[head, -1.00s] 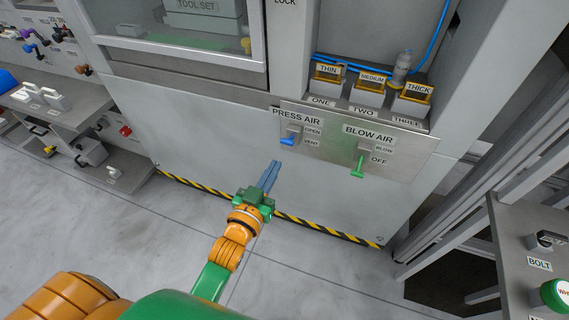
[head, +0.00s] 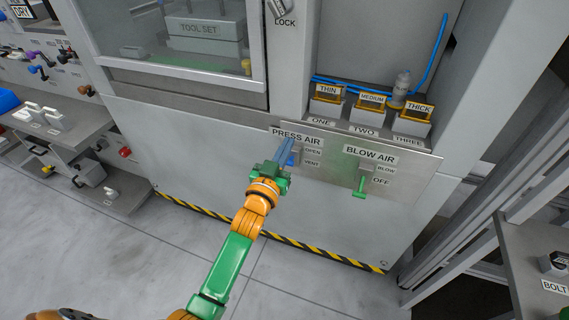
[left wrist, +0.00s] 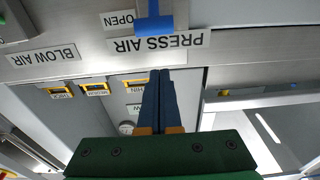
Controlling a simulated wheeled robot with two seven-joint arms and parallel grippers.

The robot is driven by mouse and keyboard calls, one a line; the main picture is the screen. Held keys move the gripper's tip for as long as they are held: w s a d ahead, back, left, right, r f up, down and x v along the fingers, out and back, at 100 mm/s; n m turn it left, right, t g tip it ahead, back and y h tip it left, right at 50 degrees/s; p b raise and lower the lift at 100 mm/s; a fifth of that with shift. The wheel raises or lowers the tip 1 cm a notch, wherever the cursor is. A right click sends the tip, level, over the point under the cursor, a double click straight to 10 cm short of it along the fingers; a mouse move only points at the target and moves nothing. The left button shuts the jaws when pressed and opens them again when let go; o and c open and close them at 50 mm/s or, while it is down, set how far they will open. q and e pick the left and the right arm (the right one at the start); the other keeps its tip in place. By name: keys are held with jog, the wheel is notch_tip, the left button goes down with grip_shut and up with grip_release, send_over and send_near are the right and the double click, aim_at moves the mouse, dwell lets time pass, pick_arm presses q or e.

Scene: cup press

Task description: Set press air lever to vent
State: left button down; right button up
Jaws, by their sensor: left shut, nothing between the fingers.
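The press air lever (head: 292,159) has a blue handle on the grey panel, under the PRESS AIR label (head: 296,135) and left of the OPEN and VENT labels. My left gripper (head: 287,143) is shut and empty. In the head view its fingers overlap the lever and partly hide it. In the left wrist view, which is upside down, the blue handle (left wrist: 153,26) lies beyond the fingertips (left wrist: 160,73), with a gap in the picture. Contact and the lever's exact setting cannot be told. My right gripper is not in view.
The green blow air lever (head: 359,187) stands right of the press air lever on the same panel (head: 415,178). The cabinet front below the panel is bare.

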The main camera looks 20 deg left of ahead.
aim_at(290, 160)
pick_arm(q)
jog(key=f, duration=0.2)
jog(key=s+f, duration=0.1)
jog(key=f, duration=0.1)
jog(key=shift+s+b, duration=0.15)
jog(key=shift+b, duration=0.2)
